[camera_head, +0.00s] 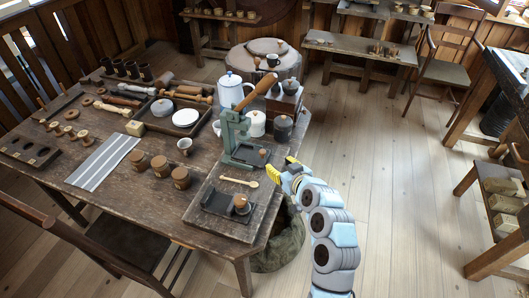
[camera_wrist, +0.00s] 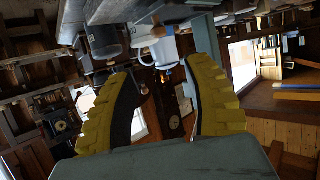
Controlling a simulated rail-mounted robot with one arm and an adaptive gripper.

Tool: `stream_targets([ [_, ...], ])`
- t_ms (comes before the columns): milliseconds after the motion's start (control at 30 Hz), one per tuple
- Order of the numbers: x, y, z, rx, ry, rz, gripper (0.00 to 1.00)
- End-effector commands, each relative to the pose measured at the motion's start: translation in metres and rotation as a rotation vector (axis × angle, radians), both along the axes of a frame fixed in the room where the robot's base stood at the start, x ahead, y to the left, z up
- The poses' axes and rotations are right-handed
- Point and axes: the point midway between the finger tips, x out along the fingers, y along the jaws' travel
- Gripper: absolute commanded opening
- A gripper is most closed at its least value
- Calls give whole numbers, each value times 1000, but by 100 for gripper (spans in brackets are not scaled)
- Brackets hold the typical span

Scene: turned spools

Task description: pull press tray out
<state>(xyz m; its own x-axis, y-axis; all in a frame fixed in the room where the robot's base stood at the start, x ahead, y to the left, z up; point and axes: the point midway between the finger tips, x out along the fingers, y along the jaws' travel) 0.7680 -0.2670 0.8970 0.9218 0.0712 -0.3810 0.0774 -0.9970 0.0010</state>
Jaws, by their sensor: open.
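A green lever press (camera_head: 233,136) with a wooden handle stands near the table's right end. A dark press tray (camera_head: 250,158) sits low at its base, and a small brown spool (camera_head: 263,153) stands at its right. My gripper (camera_head: 283,170), with yellow fingers, is just right of the press base, beside the table edge. In the wrist view its two fingers (camera_wrist: 165,105) are spread with nothing clearly held between them. I cannot tell whether a finger touches the tray. The tray cannot be made out clearly in the wrist view.
A white jug (camera_head: 231,91), a dark canister (camera_head: 283,127) and a box stand behind. A sack (camera_head: 281,247) is below the table edge.

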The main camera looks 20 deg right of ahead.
Motion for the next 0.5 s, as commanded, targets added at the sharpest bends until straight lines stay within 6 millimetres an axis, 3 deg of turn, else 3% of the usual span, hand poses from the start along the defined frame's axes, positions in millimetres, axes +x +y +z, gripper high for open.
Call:
stream_targets([
  [500, 60, 6, -28, 3, 3, 2, 51],
])
